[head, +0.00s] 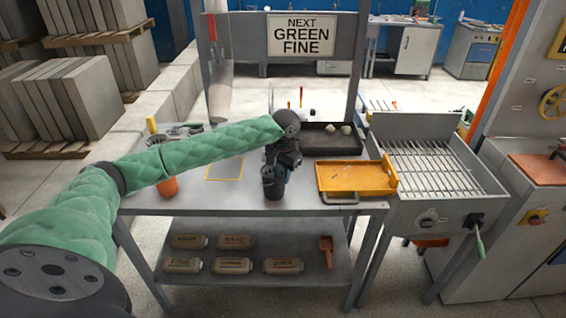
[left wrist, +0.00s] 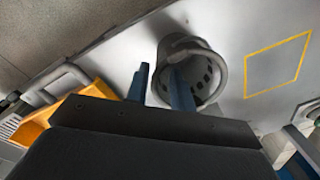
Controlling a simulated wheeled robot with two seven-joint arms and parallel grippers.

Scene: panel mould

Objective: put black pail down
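The black pail (head: 273,184) is upright at the bench's front middle and appears to stand on the bench top (head: 225,198). My left gripper (head: 284,160) is just above it, pointing down. In the left wrist view the pail (left wrist: 208,62) shows its round rim and a row of dark holes inside. The left gripper's fingers (left wrist: 161,85) are spread, one outside the pail and one over or inside its mouth. The rim lies between them, with gaps beside it. My right gripper is not in view.
A yellow outlined square (head: 224,169) is bare, left of the pail. An orange tray (head: 355,178) lies close on the right, with a dark tray (head: 330,141) behind. An orange cup (head: 168,187) stands left, near my arm. A grill-like rack (head: 430,168) adjoins the bench.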

